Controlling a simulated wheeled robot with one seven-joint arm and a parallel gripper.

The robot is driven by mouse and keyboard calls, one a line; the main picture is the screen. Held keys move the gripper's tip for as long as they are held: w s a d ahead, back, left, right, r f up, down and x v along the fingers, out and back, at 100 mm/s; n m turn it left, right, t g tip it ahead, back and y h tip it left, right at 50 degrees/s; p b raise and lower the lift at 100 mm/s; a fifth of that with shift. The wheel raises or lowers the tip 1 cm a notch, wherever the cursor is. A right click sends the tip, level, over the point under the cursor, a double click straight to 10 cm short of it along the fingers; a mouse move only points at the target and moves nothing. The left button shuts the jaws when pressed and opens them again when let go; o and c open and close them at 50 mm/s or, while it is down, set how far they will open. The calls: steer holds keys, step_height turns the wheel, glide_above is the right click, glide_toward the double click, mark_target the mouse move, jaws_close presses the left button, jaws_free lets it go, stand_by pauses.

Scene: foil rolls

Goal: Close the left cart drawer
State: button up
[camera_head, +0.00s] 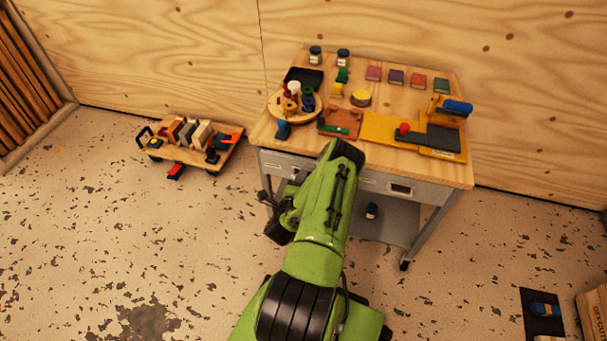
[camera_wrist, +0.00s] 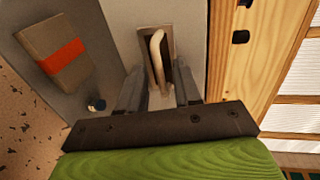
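The cart (camera_head: 470,178) has a wooden top and a grey body. Its left drawer (camera_head: 278,166) shows in part in the head view, with my arm covering its right side; I cannot tell how far out it stands. In the wrist view, a pale handle (camera_wrist: 158,60) stands in a recess on a grey face. My gripper (camera_wrist: 160,82) is open, with one finger on each side of the handle. I cannot tell whether either finger touches it. In the head view, my green arm hides most of the gripper.
The right drawer (camera_head: 400,188) sits beside my arm. Toys and blocks crowd the cart top. A low board (camera_head: 232,150) with objects stands on the floor at left. A brown box with an orange band (camera_wrist: 55,55) is left of the handle. The front floor is mostly clear.

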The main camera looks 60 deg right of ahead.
steer(key=shift+a, duration=0.1)
jaws_close()
stand_by(1.3)
